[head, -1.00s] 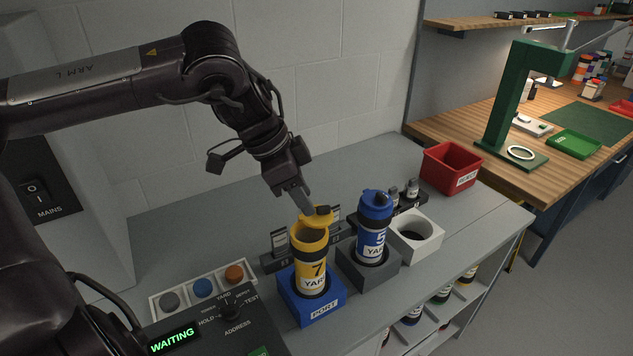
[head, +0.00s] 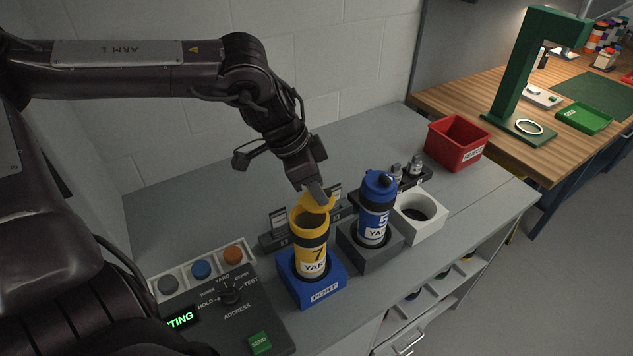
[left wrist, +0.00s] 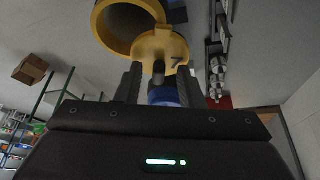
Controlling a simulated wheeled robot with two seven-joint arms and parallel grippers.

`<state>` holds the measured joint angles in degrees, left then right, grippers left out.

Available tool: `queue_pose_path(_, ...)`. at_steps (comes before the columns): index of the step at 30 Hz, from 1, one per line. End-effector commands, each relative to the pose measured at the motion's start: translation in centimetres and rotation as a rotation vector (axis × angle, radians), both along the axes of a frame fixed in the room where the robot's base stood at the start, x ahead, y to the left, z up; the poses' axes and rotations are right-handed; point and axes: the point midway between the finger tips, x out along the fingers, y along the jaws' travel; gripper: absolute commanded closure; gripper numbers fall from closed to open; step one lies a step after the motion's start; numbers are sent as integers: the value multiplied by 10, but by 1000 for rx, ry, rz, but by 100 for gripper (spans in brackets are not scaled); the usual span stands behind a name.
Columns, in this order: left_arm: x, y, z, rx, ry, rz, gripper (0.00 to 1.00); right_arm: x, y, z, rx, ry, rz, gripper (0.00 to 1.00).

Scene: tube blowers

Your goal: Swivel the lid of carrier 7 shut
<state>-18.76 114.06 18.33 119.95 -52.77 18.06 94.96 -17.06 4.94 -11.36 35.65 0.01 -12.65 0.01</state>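Carrier 7 (head: 312,255), a yellow tube with a dark band, stands upright in the blue PORT block (head: 322,292). Its mouth is uncovered in the head view. Its yellow lid (head: 322,202) is swung to the far side of the rim; it also shows in the left wrist view (left wrist: 158,46) beside the open mouth. My left gripper (head: 316,190) is at the lid. In the left wrist view its two fingers (left wrist: 160,85) are apart, with a dark knob between them and gaps at the sides. Contact with the lid cannot be told. My right gripper is out of view.
Blue carrier 5 (head: 375,208) stands close to the right in a grey block (head: 369,257). A white holder (head: 420,217) and a red bin (head: 457,143) are further right.

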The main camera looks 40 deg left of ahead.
Motion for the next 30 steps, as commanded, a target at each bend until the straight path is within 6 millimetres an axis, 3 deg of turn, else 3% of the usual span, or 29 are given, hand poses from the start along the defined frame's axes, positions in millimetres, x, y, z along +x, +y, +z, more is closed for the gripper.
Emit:
queue_pose_path(3, 1, 0, -1, 1, -1, 0, 65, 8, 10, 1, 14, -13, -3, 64)
queue_pose_path(8, 1, 0, -1, 1, -1, 0, 65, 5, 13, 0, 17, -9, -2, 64)
queue_pose_path(16, 0, 0, -1, 0, 0, 0, 100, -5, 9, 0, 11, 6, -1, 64)
queue_pose_path(30, -1, -2, -1, 0, -1, -78, 100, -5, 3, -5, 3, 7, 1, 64)
